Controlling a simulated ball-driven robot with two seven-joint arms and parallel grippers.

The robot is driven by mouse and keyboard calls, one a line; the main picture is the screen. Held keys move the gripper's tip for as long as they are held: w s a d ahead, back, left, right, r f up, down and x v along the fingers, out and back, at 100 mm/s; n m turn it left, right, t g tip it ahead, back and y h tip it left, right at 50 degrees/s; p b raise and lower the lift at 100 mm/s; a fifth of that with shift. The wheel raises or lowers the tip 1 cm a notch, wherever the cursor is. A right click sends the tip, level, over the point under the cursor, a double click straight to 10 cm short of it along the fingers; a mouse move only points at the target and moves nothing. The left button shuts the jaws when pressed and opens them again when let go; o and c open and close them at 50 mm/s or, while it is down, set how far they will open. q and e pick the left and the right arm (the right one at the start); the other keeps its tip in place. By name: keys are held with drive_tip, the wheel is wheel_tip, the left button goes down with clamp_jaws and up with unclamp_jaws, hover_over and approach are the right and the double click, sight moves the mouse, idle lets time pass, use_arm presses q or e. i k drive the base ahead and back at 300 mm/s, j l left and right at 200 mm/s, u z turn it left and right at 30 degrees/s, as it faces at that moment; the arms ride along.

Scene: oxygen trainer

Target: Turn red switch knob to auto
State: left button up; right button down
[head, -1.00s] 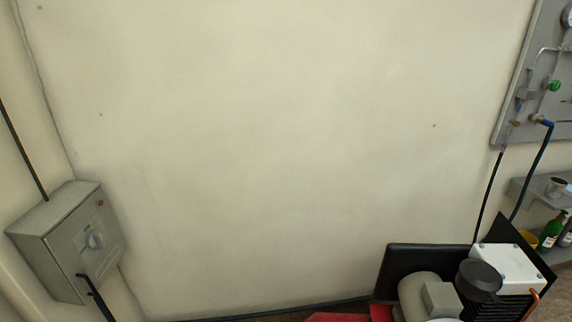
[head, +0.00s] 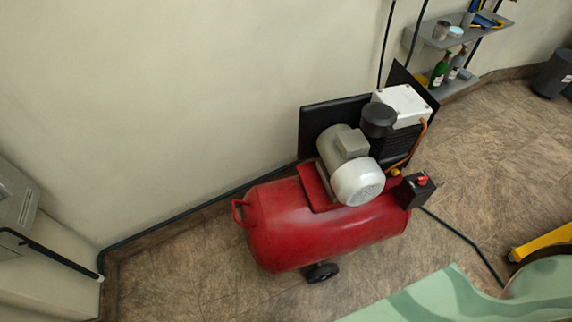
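A red switch knob (head: 422,181) sits on top of a small black switch box (head: 415,191) at the right end of a red compressor tank (head: 325,228). The knob is small in the picture, and its setting cannot be read. Neither of my grippers shows in the head view.
A grey motor (head: 350,165) and a white box (head: 404,104) sit on the tank. A grey electrical box (head: 15,208) is on the left wall. Shelves with bottles (head: 440,68) hang at the upper right. A green surface (head: 440,298) and a yellow part (head: 543,242) lie at the lower right. Open tiled floor surrounds the tank.

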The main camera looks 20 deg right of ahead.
sight(421, 181)
drive_tip(key=z, duration=1.85)
